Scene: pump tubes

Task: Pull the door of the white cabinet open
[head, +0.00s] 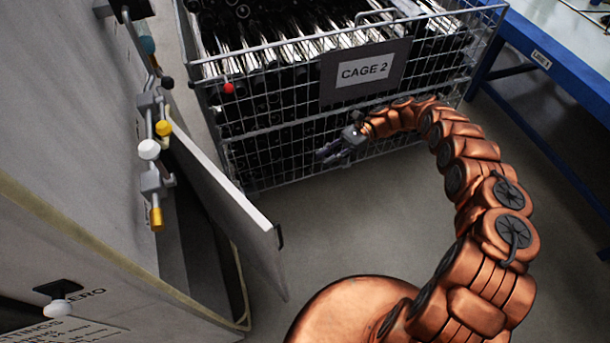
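The white cabinet (75,150) fills the left side of the head view. Its door (232,210) stands partly open, swung out to the right, with a dark gap (190,240) between it and the cabinet body. A small dark handle (281,236) shows at the door's free edge. My gripper (332,158) is in front of the cage, up and to the right of the door and apart from it. Its fingers look spread and empty, though they are small in the view.
A wire cage labelled CAGE 2 (402,58) full of dark tubes stands behind my gripper. A blue-framed table (560,60) is at the upper right. Valves with yellow and white knobs (149,150) stick out beside the door. Bare floor (335,225) lies between door and arm.

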